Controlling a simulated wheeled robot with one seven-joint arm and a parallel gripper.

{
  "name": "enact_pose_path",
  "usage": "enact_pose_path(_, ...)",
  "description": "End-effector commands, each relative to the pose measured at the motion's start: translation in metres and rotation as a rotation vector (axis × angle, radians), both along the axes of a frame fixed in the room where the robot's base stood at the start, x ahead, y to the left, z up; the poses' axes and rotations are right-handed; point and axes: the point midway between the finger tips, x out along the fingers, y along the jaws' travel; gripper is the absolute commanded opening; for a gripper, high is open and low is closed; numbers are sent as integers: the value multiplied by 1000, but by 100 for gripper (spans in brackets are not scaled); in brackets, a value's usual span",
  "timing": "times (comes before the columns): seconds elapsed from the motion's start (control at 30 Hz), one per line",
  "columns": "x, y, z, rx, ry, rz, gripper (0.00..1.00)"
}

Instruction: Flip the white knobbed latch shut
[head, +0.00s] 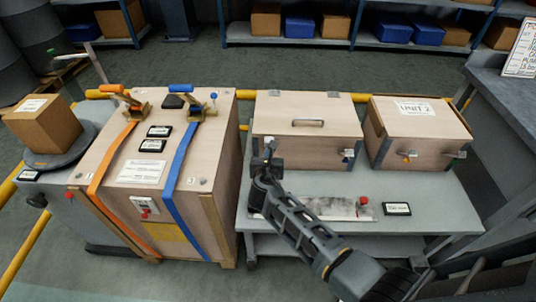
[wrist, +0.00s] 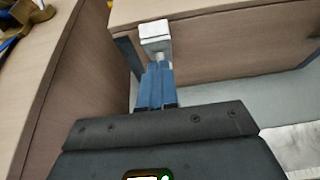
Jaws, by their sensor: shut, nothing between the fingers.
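A white block-like piece (wrist: 155,32), which looks like the white knobbed latch, sits at the top edge of the wooden box in the wrist view. It stands just beyond the tips of my gripper (wrist: 155,72). The blue fingers are together and empty; I cannot tell whether they touch the white piece. In the head view my gripper (head: 269,150) is at the left front of the middle wooden box (head: 308,112), and hides most of the latch there. A second latch (head: 348,155) with a small coloured knob is at that box's right front.
A second wooden box marked UNIT 2 (head: 418,130) stands to the right, with its own latches. The tall crate (head: 150,190) with orange and blue straps rises close on the left. A red knob (head: 363,201) and black label (head: 397,209) are on the grey bench (head: 430,190).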

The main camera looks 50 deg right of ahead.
Motion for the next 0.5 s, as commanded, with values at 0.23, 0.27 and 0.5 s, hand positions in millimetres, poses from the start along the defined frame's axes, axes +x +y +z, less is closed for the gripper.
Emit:
enact_pose_path(0.23, 7, -9, 16, 0, -1, -1, 0)
enact_pose_path(0.27, 8, -10, 16, 0, 0, -1, 0)
enact_pose_path(0.5, 13, -16, 21, 1, -1, 0, 0)
